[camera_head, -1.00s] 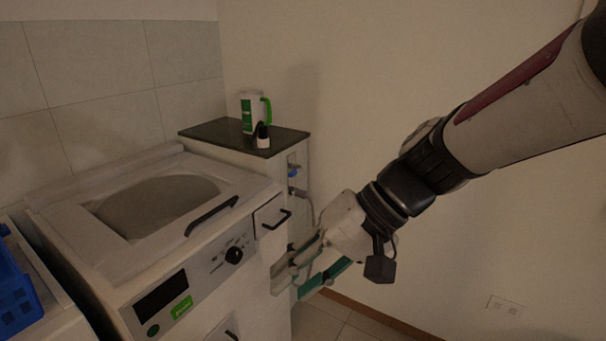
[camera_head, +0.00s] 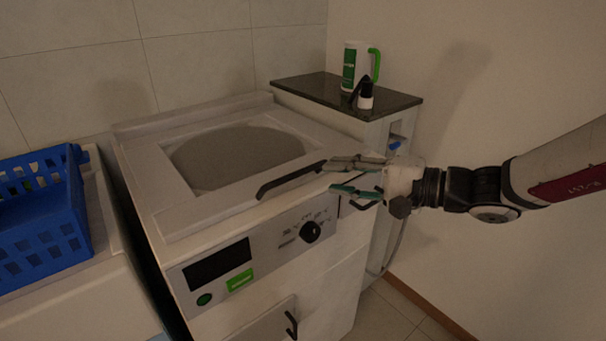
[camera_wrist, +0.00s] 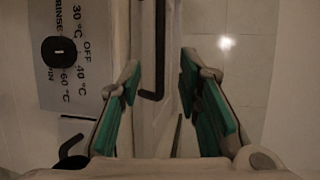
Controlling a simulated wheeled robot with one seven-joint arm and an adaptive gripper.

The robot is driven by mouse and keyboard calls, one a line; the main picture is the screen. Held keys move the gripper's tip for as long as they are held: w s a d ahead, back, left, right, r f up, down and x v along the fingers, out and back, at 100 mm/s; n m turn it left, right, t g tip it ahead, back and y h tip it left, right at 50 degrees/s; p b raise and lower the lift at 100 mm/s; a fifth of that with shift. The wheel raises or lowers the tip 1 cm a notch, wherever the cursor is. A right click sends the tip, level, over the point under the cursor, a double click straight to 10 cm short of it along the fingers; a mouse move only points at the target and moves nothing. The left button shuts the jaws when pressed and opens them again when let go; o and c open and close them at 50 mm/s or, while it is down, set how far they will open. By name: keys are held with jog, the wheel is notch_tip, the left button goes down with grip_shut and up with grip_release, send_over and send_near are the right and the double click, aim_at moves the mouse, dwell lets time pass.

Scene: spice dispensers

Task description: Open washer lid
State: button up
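The washer lid (camera_head: 205,203) lies flat and closed on top of the white washer, with a round grey window (camera_head: 237,155) in it. A black bar handle (camera_head: 290,179) runs along its front edge. My gripper (camera_head: 332,177) is open at the right end of this handle, coming from the right. No contact with the handle is clear, and nothing is held.
The front panel has a dark display (camera_head: 217,264) and a knob (camera_head: 310,232). A blue basket (camera_head: 40,225) stands on a white unit at left. A jug (camera_head: 355,66) and a small bottle (camera_head: 365,97) stand on the dark-topped cabinet (camera_head: 310,87) behind right.

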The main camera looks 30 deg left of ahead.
aim_at(303, 173)
jog(key=a, duration=0.3)
jog(key=a+f, duration=0.1)
jog(key=a, duration=0.2)
jog(key=a+b, duration=0.1)
jog(key=a, duration=0.1)
jog(key=shift+s+a+f, duration=0.1)
jog(key=shift+a+f, duration=0.2)
jog(key=shift+a, duration=0.1)
jog(key=shift+c, duration=0.2)
grip_shut()
